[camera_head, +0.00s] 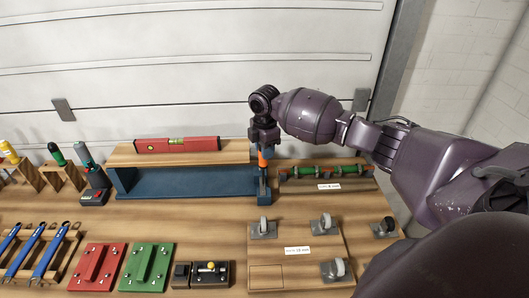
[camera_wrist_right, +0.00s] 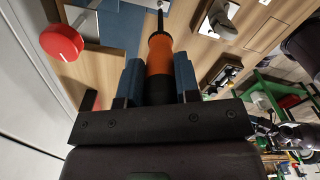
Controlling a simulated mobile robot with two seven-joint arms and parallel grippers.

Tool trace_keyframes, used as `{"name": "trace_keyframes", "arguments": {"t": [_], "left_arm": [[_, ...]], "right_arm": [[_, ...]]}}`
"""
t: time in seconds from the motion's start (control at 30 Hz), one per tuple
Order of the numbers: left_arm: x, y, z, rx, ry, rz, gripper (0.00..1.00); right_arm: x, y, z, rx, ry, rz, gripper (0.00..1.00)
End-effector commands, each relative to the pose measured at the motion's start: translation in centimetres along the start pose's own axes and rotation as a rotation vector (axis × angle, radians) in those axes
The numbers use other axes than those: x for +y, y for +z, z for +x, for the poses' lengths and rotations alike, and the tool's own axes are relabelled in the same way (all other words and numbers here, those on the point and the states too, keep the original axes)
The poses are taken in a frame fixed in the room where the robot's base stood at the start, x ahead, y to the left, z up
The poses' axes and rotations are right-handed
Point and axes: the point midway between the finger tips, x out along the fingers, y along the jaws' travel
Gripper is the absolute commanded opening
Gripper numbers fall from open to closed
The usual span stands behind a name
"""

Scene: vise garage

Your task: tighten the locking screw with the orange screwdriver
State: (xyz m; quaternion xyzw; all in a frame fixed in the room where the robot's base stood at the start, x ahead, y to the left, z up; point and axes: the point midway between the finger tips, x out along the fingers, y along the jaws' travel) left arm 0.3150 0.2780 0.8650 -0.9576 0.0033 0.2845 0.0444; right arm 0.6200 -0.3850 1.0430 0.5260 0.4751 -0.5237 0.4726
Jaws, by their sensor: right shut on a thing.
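My right gripper (camera_head: 264,146) is above the right end of the blue bracket-like piece (camera_head: 190,183). It is shut on the orange screwdriver (camera_head: 264,159), which also shows between the two fingers in the right wrist view (camera_wrist_right: 159,55). The screwdriver has an orange handle with a black lower part, and a thin dark shaft points away from the gripper. In the head view it stands about upright, pointing down. I cannot make out the locking screw, nor whether the tip touches anything. My left gripper is not in view.
A red spirit level (camera_head: 177,145) lies on the wooden shelf behind. A green-and-red rod assembly (camera_head: 328,172) sits close to the right. Grey metal knobs stand on a wooden board (camera_head: 290,230) in front. Red (camera_head: 97,266) and green (camera_head: 147,266) plates lie front left.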

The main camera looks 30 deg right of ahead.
Motion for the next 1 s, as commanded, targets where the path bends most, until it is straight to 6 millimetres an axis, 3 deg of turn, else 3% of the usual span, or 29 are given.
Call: {"name": "trace_keyframes", "arguments": {"t": [0.6, 1.0], "left_arm": [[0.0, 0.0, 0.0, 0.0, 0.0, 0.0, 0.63], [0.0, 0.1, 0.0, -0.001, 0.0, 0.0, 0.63]], "right_arm": [[0.0, 0.0, -4.0, 0.0, 0.002, 0.0, 0.06], [0.0, 0.0, -4.3, 0.0, 0.001, 0.0, 0.06]]}}
